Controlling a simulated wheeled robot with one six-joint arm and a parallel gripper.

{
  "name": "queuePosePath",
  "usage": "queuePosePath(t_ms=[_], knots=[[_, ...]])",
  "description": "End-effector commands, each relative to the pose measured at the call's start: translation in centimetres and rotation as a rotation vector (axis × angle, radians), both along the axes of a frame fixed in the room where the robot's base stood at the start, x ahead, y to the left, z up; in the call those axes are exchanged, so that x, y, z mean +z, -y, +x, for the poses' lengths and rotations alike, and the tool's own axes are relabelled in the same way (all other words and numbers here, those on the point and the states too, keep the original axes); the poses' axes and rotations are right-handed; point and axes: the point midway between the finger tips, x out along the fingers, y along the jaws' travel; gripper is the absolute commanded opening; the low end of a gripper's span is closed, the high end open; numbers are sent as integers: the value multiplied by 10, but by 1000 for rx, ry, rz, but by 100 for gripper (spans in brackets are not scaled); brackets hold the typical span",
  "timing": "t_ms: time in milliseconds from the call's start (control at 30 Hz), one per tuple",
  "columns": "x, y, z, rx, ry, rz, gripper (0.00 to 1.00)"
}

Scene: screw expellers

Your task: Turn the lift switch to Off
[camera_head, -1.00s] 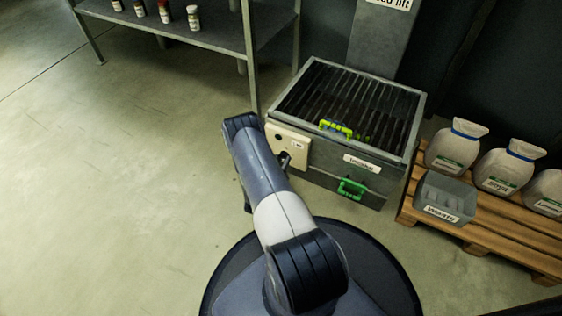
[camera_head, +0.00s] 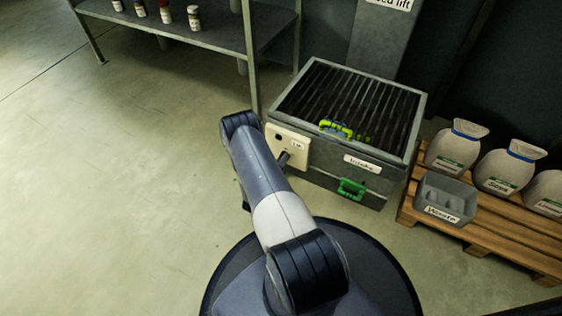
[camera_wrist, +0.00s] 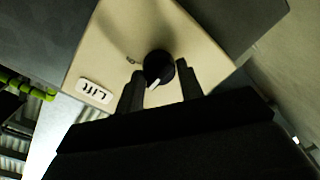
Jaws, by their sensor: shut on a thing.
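The lift switch is a round black knob (camera_wrist: 158,64) with a white pointer mark, on a cream panel (camera_wrist: 133,40) labelled "Lift" (camera_wrist: 95,91). In the wrist view, the pointer mark is toward the lower left side of the knob. My gripper (camera_wrist: 160,76) has one finger on each side of the knob and is shut on it. In the head view, the cream panel (camera_head: 287,138) is on the left part of the grey box's front. My gripper (camera_head: 284,158) is at the panel's lower part, and the knob is hidden there.
The grey box (camera_head: 330,160) has a grated top with a yellow-green handled thing (camera_head: 336,129) on it and a green handle (camera_head: 351,188) in front. A pallet (camera_head: 485,235) with sacks and a grey bin (camera_head: 440,200) is at right. Floor at left is clear.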

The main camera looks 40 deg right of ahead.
Motion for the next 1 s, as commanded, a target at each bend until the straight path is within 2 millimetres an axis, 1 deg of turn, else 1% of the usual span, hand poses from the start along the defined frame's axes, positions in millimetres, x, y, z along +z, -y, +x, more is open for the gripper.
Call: queuePosePath(t_ms=[500, 533, 767, 1000], knots=[[1, 1, -1, -3, -18, -9, 13], [1, 1, -1, -3, -18, -9, 38], [0, 0, 0, -2, -17, -8, 56], [1, -1, 0, 0, -16, -8, 56]])
